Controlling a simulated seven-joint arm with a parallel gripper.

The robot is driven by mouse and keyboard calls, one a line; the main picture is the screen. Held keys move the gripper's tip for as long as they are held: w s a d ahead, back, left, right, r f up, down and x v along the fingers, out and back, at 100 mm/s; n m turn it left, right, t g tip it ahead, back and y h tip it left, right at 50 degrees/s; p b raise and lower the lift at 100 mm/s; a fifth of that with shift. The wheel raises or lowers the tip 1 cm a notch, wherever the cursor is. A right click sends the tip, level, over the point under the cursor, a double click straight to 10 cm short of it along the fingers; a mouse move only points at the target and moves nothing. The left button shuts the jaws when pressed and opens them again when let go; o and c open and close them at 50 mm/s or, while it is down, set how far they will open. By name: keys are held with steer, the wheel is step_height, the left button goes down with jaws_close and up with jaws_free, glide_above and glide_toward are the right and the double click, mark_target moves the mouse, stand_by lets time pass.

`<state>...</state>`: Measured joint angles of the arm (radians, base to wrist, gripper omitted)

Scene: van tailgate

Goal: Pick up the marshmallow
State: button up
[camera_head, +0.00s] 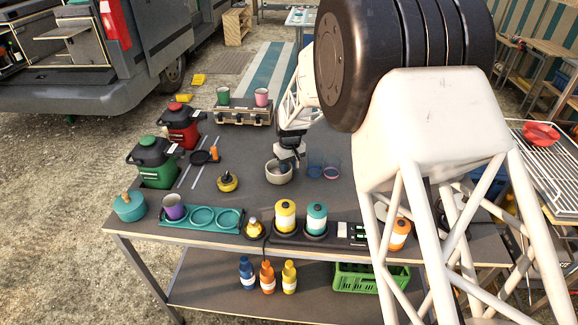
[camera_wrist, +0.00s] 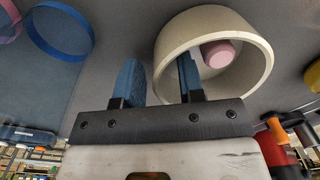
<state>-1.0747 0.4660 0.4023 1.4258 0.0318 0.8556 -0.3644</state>
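The pink marshmallow (camera_wrist: 218,53) lies inside a cream round bowl (camera_wrist: 256,48) in the wrist view. In the head view the bowl (camera_head: 279,177) stands on the dark table, right under my gripper (camera_head: 287,160); the marshmallow cannot be made out there. The marshmallow is to the right of both fingers. I cannot tell whether a finger touches the bowl.
Blue and pink rings (camera_head: 323,170) lie just right of the bowl. A teal tray (camera_head: 187,221) and yellow and teal canisters (camera_head: 285,216) line the front edge. Red and green jugs (camera_head: 153,162) stand left.

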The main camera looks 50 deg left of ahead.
steer(key=shift+r, duration=0.1)
step_height(320, 180, up, 12)
steer(key=shift+w, duration=0.15)
stand_by(0.6)
stand_by(0.9)
